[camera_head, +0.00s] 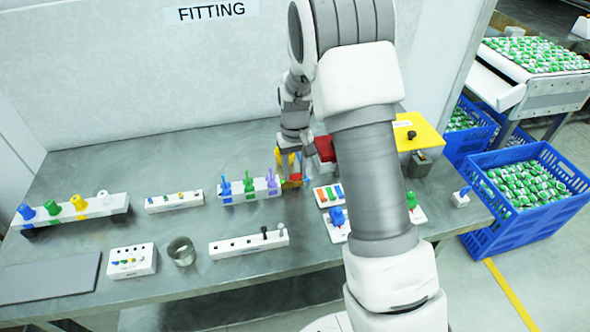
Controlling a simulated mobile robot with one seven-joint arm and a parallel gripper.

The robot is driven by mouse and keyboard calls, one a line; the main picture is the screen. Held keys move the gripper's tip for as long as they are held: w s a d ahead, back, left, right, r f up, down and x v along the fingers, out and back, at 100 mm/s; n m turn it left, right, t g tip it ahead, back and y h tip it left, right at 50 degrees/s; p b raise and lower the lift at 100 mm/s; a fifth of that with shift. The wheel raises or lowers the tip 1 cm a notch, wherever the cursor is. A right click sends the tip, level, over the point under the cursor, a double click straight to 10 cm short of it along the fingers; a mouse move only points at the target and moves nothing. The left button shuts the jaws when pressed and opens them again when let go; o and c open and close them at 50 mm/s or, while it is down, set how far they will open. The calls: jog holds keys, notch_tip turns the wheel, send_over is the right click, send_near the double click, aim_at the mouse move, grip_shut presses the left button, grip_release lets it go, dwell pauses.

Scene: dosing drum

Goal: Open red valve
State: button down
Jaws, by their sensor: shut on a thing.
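A white valve block (236,198) stands on the bench, left of the middle, with upright blue, green and purple valve handles. My gripper (291,178) is low at the block's right end, beside the purple handle (270,180). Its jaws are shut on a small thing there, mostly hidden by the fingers. A little red shows at the fingers, which fits the red valve. How far the valve is turned cannot be seen.
A red block (326,148) and a yellow box (420,131) stand right of my gripper. A white holder (248,246), a metal cup (181,251) and a coloured-plug rack (98,208) stand to the left. My arm hides part of the right side.

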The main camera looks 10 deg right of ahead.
jog(key=shift+m, duration=0.5)
jog(key=shift+c, duration=2)
grip_release()
notch_tip(320, 180, up, 18)
jog(key=p, duration=0.1)
jog(key=shift+f, duration=0.25)
jog(key=shift+r, duration=0.1)
